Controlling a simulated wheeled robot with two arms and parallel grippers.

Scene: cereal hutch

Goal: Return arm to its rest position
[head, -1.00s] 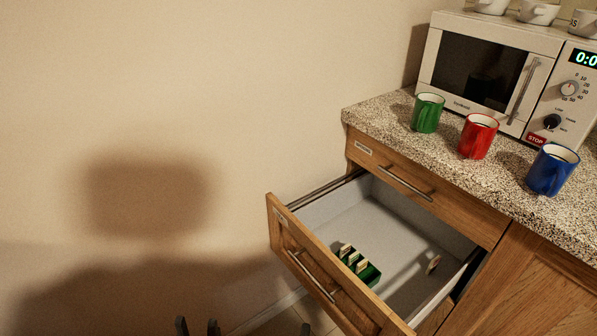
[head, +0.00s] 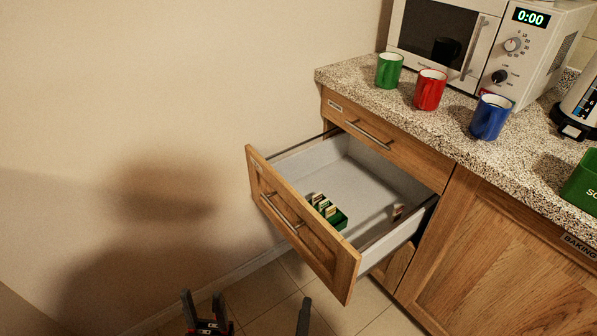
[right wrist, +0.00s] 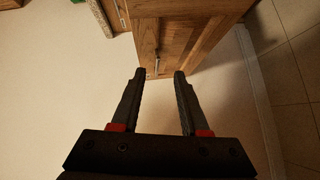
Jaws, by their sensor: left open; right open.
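My left gripper (head: 203,298) is low in the head view, open and empty above the tiled floor, left of and below the open drawer. My right gripper (head: 304,312) shows in the head view only as a dark finger at the bottom edge, below the drawer front. In the right wrist view my right gripper (right wrist: 159,74) is open, with nothing between its two fingers. The wooden cabinet (right wrist: 180,30) shows beyond its fingertips there. Most of both arms is out of view.
The pulled-out drawer (head: 300,225) holds a small green box (head: 337,219) with several tags, and a loose tag (head: 398,210). Green (head: 389,71), red (head: 430,90) and blue (head: 491,117) mugs stand on the counter before the microwave (head: 440,35). Floor left of the drawer is clear.

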